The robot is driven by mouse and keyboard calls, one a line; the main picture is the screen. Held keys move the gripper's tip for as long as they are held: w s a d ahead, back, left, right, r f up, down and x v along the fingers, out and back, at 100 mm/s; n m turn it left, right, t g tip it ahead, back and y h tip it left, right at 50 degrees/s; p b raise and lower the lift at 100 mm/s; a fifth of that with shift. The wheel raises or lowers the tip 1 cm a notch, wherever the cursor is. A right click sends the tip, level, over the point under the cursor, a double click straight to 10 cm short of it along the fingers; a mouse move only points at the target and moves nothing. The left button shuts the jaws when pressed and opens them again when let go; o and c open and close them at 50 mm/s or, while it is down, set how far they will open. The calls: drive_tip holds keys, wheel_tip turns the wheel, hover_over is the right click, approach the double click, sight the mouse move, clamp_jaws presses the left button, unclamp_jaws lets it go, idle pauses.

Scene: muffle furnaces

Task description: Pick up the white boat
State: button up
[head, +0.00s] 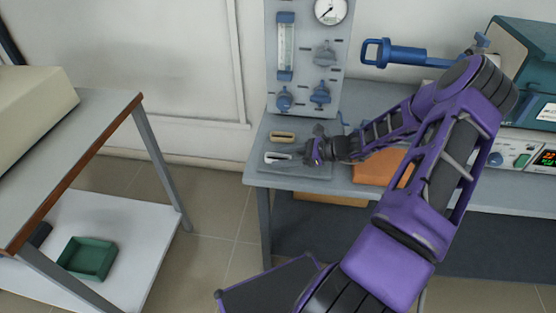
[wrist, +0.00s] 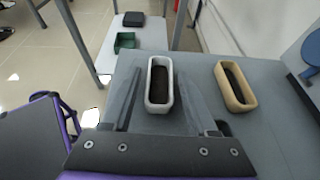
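The white boat (head: 278,157) is a small oblong dish on the grey bench at its left end, in the head view. In the wrist view the white boat (wrist: 151,98) has a dark filling and lies lengthwise between my two fingers. My gripper (head: 307,153) is low over the bench, just right of the boat in the head view. Its fingers are apart, one on each side of the boat, with a visible gap on both sides. Whether the fingertips reach down beside the boat is hard to tell.
A tan boat (wrist: 221,80) sits right of the white one in the wrist view. A gas panel (head: 305,95) stands behind. An orange block (head: 378,168) lies partly behind my arm. A green tray (head: 88,258) is on the left table's lower shelf.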

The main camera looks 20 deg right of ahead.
clamp_jaws()
